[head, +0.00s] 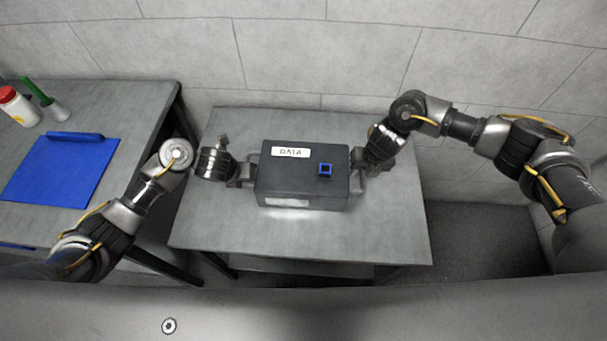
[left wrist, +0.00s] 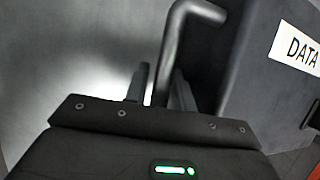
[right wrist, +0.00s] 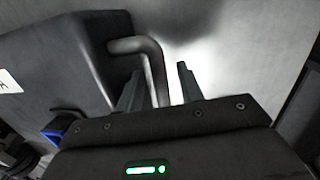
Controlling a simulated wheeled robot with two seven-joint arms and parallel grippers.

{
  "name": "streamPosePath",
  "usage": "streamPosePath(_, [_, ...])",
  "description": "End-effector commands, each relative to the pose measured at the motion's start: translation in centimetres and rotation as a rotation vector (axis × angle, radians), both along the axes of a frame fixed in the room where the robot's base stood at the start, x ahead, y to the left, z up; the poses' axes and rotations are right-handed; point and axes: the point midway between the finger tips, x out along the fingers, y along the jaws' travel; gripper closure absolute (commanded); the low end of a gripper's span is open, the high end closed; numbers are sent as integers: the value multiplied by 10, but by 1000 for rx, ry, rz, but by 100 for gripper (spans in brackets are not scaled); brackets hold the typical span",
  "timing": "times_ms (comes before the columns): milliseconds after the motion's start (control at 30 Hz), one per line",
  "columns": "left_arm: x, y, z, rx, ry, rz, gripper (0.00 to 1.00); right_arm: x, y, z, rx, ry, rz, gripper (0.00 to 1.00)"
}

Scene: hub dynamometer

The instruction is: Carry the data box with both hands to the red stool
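The data box (head: 300,183) is a dark grey case with a white DATA label and a small blue square on top. It sits on a grey table. My left gripper (head: 243,174) is at its left handle; in the left wrist view the fingers close in on both sides of the bent handle bar (left wrist: 163,75). My right gripper (head: 359,170) is at the right handle; in the right wrist view the handle bar (right wrist: 156,75) stands between the fingers, with a gap to the right finger. No red stool can be made out.
The grey table (head: 385,235) has bare top around the box. A second table at left holds a blue mat (head: 62,170), a white bottle with a red cap (head: 18,107) and a green-handled item (head: 45,100). A block wall (head: 300,55) stands close behind.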

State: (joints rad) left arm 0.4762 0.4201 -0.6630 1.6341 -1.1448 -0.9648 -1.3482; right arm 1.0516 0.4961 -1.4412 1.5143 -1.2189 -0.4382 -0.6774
Motion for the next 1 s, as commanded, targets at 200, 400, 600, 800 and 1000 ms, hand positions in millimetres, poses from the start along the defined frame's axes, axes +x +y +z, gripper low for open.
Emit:
streamPosePath(200, [0,0,0,0,0,0,100,0,0,0,0,0,0,89])
streamPosePath(400, [0,0,0,0,0,0,100,0,0,0,0,0,1,100])
streamPosePath(600, [0,0,1,1,0,-1,100,0,0,1,0,0,1,100])
streamPosePath(800, [0,1,1,1,-1,0,100,0,0,1,0,0,2,100])
streamPosePath(1000, [0,1,1,1,-1,0,100,0,0,1,-1,0,3,100])
